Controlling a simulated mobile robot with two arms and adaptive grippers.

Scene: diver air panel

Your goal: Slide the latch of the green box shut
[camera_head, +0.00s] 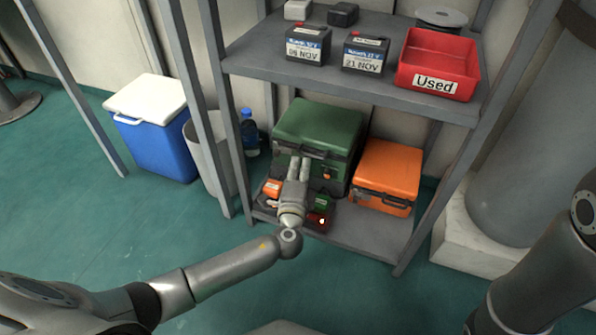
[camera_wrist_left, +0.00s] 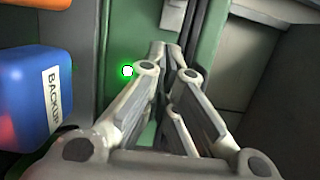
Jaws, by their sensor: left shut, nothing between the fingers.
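The green box (camera_head: 322,125) stands on the lower shelf with its lid down. A small orange piece (camera_head: 327,174) shows on its front; I cannot tell if it is the latch. My left gripper (camera_head: 300,161) is shut and empty, with its fingertips at the front of the green box. In the left wrist view the shut fingertips (camera_wrist_left: 173,48) lie over the green box's face (camera_wrist_left: 209,42), beside a dark strip. Whether they touch it is unclear. The fingers hide part of the front, and the latch's position cannot be made out. My right gripper is out of view.
An orange box (camera_head: 390,168) stands right of the green box. A dark tray with small items, one orange (camera_head: 272,187), sits in front. A blue block marked BACKUP (camera_wrist_left: 42,95) is close to my left fingers. The upper shelf (camera_head: 262,62) overhangs, with posts at the sides.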

